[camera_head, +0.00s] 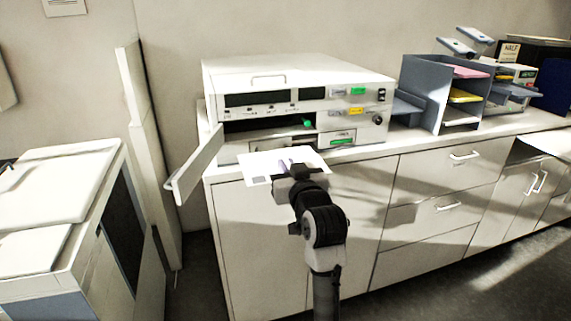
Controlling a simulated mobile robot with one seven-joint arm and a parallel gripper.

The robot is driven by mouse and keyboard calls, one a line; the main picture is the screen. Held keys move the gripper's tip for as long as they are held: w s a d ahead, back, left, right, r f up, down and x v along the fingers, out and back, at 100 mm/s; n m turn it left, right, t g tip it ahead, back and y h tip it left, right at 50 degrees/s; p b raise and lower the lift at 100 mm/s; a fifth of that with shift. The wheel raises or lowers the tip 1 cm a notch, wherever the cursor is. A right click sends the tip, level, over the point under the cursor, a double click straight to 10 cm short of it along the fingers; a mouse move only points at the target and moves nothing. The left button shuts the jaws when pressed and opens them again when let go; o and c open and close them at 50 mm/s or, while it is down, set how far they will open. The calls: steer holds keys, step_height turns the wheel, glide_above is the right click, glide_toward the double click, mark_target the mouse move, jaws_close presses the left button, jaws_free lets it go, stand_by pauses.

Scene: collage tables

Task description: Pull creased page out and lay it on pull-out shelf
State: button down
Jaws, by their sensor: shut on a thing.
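The creased page (257,167) is white with faint printed marks and is outside the front of the white office machine (235,75). My gripper (290,168) is shut on the page's near side, where a small purple patch shows. The page looks roughly level, in front of the machine's lower part and near the cabinet's front edge. The machine's front door (198,165) hangs open to the left, and its dark opening (262,127) shows a green knob inside. I cannot tell whether the page touches the counter, nor which part is the pull-out shelf.
A grey-blue sorter (422,78) with coloured papers stands on the counter (525,132) right of the machine. Cabinet drawers (440,170) are below. Another white machine (60,190) stands at the left. The open door bounds the space left of the page.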

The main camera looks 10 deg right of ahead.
steer(key=s, duration=1.3)
steer(key=shift+s+d+b, duration=0.3)
steer(key=shift+d+b, duration=0.05)
steer(key=shift+b, duration=0.05)
